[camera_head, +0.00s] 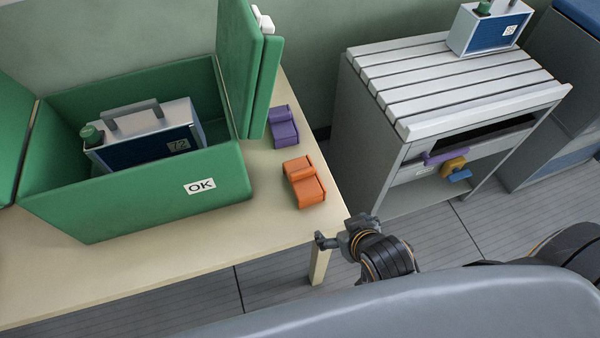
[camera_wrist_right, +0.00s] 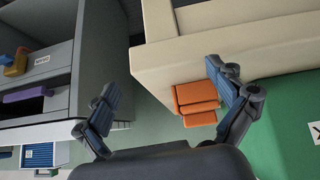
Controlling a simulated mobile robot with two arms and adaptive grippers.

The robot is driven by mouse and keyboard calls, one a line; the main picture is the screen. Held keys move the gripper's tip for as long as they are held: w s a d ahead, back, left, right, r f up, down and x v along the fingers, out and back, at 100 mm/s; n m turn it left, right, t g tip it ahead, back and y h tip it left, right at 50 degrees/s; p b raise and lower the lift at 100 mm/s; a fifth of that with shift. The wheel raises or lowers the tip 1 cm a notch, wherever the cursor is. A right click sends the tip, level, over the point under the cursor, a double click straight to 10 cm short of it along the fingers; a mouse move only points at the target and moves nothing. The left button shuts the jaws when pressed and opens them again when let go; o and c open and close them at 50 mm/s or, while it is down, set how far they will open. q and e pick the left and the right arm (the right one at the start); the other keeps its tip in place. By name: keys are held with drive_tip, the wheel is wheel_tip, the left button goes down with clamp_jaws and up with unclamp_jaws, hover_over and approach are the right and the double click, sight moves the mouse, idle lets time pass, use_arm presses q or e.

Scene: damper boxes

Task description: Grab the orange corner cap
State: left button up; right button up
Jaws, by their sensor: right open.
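The orange corner cap (camera_head: 304,182) lies on the beige table near its right edge, to the right of the green box marked OK. It also shows in the right wrist view (camera_wrist_right: 195,100), partly behind one finger. My right gripper (camera_head: 345,239) is just off the table's near right corner, in front of and to the right of the cap, not touching it. In the right wrist view my right gripper (camera_wrist_right: 168,100) is open with nothing between its fingers. My left gripper is not in view.
A purple corner cap (camera_head: 283,127) lies behind the orange one. The open green box (camera_head: 120,205) holds a damper case (camera_head: 150,140). A grey slatted cart (camera_head: 440,75) stands right, with another case (camera_head: 490,27) on top and coloured caps inside. A floor gap separates cart and table.

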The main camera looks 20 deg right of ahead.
drive_tip(key=w+a+r+t, duration=0.1)
drive_tip(key=r+t, duration=0.1)
drive_tip(key=w+a+r+t, duration=0.2)
drive_tip(key=w+a+r+t+y, duration=0.1)
drive_tip(key=a+r, duration=0.1)
drive_tip(key=r, duration=0.1)
drive_tip(key=shift+w+r+t, duration=0.1)
drive_tip(key=shift+w+t, duration=0.2)
drive_tip(key=shift+t, duration=0.1)
drive_tip(key=shift+w, duration=0.35)
approach(297, 162)
drive_tip(key=x, duration=0.4)
drive_tip(key=shift+s+a+f, duration=0.2)
drive_tip(key=shift+a+f, duration=0.05)
drive_tip(key=shift+a, duration=0.1)
drive_tip(key=shift+d+p+x, duration=0.2)
drive_tip(key=shift+p+x, duration=0.05)
drive_tip(key=shift+x, duration=1.1)
drive_tip(key=shift+d+p+x, duration=0.15)
drive_tip(key=shift+p+x, duration=0.1)
drive_tip(key=shift+x, duration=1.05)
drive_tip(key=shift+r, duration=0.2)
drive_tip(key=shift+c, duration=0.5)
drive_tip(key=c, duration=1.2)
drive_tip(key=shift+w, duration=0.1)
